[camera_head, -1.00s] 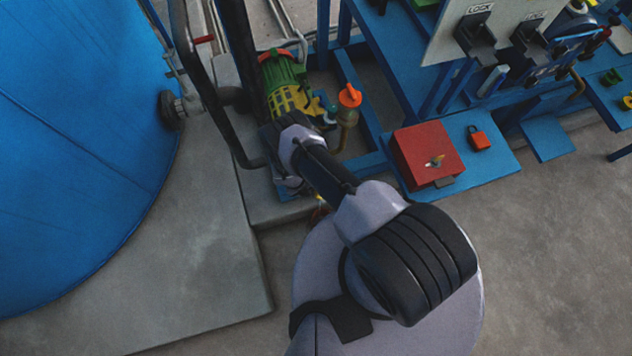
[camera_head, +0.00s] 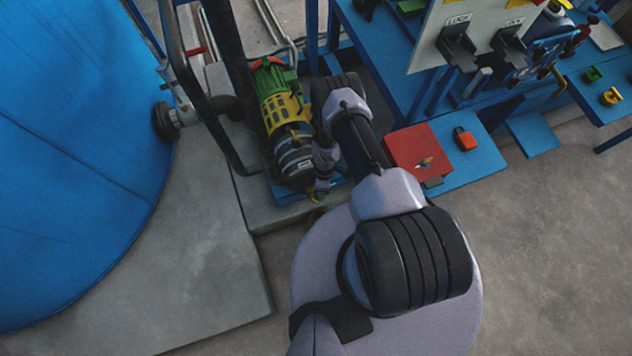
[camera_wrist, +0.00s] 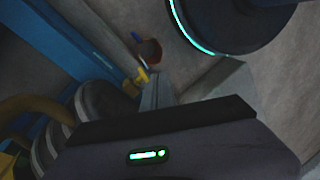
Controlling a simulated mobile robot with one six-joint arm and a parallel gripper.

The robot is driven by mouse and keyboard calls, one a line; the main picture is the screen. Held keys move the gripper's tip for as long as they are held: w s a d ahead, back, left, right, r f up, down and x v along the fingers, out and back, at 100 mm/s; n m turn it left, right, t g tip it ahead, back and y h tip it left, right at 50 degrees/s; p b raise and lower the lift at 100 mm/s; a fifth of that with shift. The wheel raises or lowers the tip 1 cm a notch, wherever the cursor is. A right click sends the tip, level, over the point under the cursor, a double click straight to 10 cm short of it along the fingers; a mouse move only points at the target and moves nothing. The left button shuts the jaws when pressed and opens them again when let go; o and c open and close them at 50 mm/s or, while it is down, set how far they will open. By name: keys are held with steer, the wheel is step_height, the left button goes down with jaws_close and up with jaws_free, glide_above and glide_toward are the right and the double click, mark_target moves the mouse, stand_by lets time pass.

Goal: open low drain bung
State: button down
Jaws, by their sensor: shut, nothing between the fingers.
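A small yellow fitting (camera_wrist: 142,76), which may be the low drain bung, shows in the wrist view beside the ribbed grey end of the pump motor (camera_wrist: 92,108). The head view shows a small yellow part (camera_head: 318,193) low at the near end of the pump (camera_head: 283,115), partly behind my arm. My gripper (camera_wrist: 165,88) is shut and empty; its grey fingers appear near the yellow fitting in the wrist view, and I cannot tell whether they touch it. In the head view the fingertips are hidden behind or blend with my wrist.
A small dark red round thing (camera_wrist: 150,51) lies on the floor beyond the yellow fitting. Blue frame rails (camera_wrist: 60,40) run along the left of the wrist view. A blue tank (camera_head: 75,160), black pipes (camera_head: 190,90) and a red box (camera_head: 415,148) flank my arm. Floor at right is clear.

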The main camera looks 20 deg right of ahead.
steer(key=w+d+r+m+t+y, duration=0.1)
steer(key=w+d+m+t, duration=0.15)
steer(key=d+m, duration=0.65)
steer(key=m+b, duration=0.4)
steer(key=b, duration=0.3)
glide_toward(315, 199)
step_height(315, 199, down, 5)
steer(key=d, duration=0.3)
steer(key=a, duration=0.3)
steer(key=shift+a+f, duration=0.1)
steer(key=shift+a, duration=0.3)
steer(key=shift+a, duration=0.1)
steer(key=shift+a+p, duration=0.1)
steer(key=shift+p, duration=0.35)
